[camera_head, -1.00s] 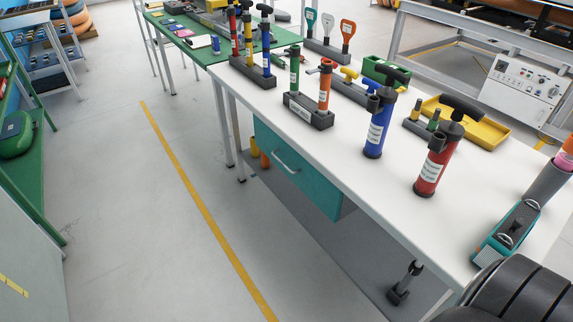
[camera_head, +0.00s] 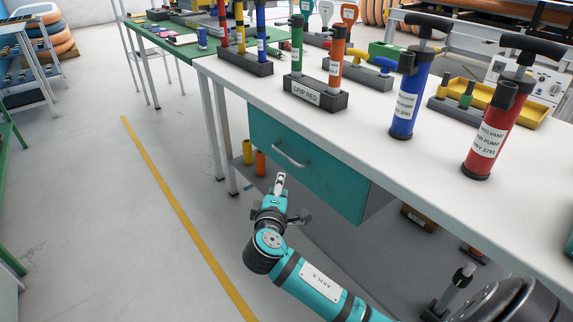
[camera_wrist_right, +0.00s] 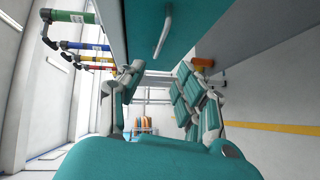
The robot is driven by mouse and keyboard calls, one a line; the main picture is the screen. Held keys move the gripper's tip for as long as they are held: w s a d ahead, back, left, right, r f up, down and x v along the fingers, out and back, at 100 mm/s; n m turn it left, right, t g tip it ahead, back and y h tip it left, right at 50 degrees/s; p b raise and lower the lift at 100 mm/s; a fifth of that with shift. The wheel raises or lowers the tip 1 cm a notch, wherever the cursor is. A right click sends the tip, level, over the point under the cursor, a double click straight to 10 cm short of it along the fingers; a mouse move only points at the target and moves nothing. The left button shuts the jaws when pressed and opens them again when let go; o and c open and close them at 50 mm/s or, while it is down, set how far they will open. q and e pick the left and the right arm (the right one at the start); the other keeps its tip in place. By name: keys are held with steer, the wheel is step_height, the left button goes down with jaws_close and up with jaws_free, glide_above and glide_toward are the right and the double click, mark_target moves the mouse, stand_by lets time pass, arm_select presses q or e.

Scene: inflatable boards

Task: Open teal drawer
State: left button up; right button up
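The teal drawer (camera_head: 335,183) hangs under the white workbench (camera_head: 300,115), with a pale bar handle (camera_head: 290,156) on its front. The front looks closed against its grey housing. My right gripper (camera_head: 291,198) is in front of and below the drawer, apart from the handle. In the right wrist view its two fingers (camera_wrist_right: 163,88) are spread with nothing between them. There the drawer front (camera_wrist_right: 200,25) and the handle (camera_wrist_right: 162,36) show at the top, beyond the fingers. My left gripper is not in view.
On the bench stand a blue pump (camera_head: 408,100), a red pump (camera_head: 492,130) and a holder (camera_head: 316,93) with green and orange tools. Orange and yellow cylinders (camera_head: 260,163) stand near the bench leg.

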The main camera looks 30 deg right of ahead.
steer(key=b, duration=0.1)
glide_toward(286, 155)
steer(key=x, duration=0.4)
steer(key=b+x, duration=0.1)
steer(key=x, duration=0.2)
steer(key=b+x, duration=0.1)
steer(key=x, duration=0.2)
steer(key=shift+d+f, duration=0.1)
steer(key=shift+f, duration=0.2)
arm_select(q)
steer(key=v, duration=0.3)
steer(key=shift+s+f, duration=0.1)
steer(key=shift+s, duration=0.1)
arm_select(e)
jaws_close()
